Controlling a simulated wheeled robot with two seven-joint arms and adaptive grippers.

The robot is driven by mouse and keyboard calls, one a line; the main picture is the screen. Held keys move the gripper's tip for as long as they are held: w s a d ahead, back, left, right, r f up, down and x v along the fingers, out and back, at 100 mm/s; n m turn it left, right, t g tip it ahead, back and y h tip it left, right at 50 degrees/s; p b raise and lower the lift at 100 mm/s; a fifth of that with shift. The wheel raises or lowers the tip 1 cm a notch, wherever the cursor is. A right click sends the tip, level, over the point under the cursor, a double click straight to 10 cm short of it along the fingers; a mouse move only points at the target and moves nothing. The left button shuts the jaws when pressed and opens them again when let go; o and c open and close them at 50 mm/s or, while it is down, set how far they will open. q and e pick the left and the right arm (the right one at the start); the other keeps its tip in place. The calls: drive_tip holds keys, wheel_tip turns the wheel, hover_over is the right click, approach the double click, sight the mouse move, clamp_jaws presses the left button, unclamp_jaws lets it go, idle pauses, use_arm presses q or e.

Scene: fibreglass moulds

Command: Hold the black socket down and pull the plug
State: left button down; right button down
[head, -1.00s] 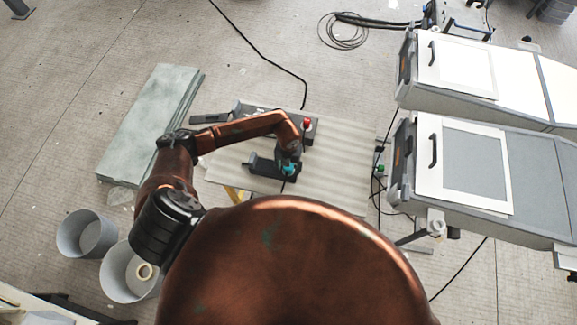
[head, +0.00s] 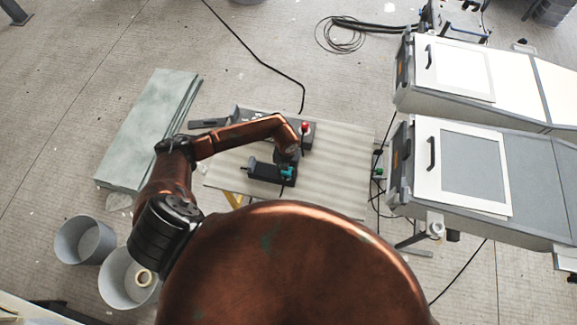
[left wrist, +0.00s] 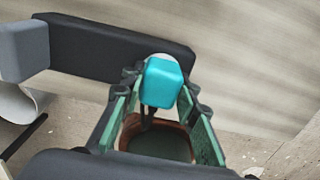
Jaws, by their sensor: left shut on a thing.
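The black socket (head: 264,173) is a dark block lying on the pale board. In the left wrist view its long dark body (left wrist: 115,45) crosses behind the plug. The turquoise plug (head: 287,173) is at the socket's right end; it also shows in the left wrist view (left wrist: 162,85), with a dark cord hanging below it. My left gripper (head: 288,163) reaches down over it. In the left wrist view its green-padded fingers (left wrist: 160,92) stand on both sides of the plug, shut on it. Whether the plug is still seated in the socket I cannot tell. My right gripper is not in view.
The pale board (head: 340,170) has free room to the right. A red button (head: 305,127) stands behind my left gripper. Grey-white machines (head: 470,165) stand to the right. Greenish slabs (head: 150,125) and two buckets (head: 84,240) are on the left.

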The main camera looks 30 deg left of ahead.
use_arm(q)
drive_tip(key=c, duration=1.4)
unclamp_jaws()
drive_tip(key=shift+c, duration=0.2)
